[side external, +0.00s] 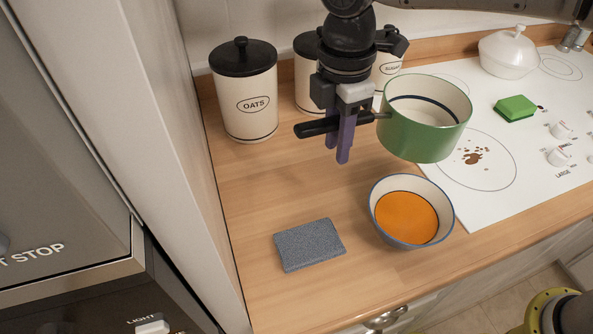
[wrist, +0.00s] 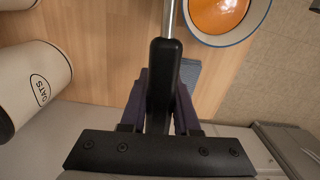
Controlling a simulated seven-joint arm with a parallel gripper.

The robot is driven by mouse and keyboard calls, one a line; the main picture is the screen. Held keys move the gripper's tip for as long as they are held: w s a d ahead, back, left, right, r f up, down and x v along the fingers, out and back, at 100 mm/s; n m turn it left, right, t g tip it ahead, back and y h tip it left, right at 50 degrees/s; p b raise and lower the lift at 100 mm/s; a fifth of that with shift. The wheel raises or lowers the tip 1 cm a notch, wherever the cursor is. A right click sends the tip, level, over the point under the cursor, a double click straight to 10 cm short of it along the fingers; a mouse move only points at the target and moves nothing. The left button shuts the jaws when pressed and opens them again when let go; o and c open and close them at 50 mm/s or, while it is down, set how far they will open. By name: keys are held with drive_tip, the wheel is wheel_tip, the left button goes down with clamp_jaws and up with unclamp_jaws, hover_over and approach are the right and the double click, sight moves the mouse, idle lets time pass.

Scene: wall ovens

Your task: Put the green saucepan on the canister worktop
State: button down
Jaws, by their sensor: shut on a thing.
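The green saucepan (side external: 424,136) has a cream inside and a black handle (side external: 318,126). My gripper (side external: 340,150) is shut on that handle, with a purple finger on each side of it. The saucepan looks raised, to the right of the gripper, over the boundary between worktop and white hob. In the wrist view the black handle (wrist: 164,75) runs between the purple fingers (wrist: 160,105); the pan body is out of that view. The wooden worktop (side external: 250,190) holds cream canisters at its back, including the OATS canister (side external: 248,100).
A bowl of orange contents (side external: 408,215) stands near the worktop's front edge. A grey sponge (side external: 309,245) lies to its left. The white hob (side external: 490,190) holds a green sponge (side external: 515,107) and a white lidded pot (side external: 508,52). Bare wood lies between the OATS canister and grey sponge.

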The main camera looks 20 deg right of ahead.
drive_tip(key=w+a+f, duration=0.4)
drive_tip(key=w+f, duration=0.1)
drive_tip(key=w+a+f, duration=0.2)
drive_tip(key=w+f, duration=0.1)
drive_tip(key=shift+a, duration=0.2)
drive_tip(key=shift+w+a+f, duration=0.1)
drive_tip(key=shift+f, duration=1.55)
drive_tip(key=c, duration=0.6)
unclamp_jaws()
drive_tip(key=shift+f, duration=0.15)
drive_tip(key=shift+c, duration=0.2)
wheel_tip(320, 180, up, 12)
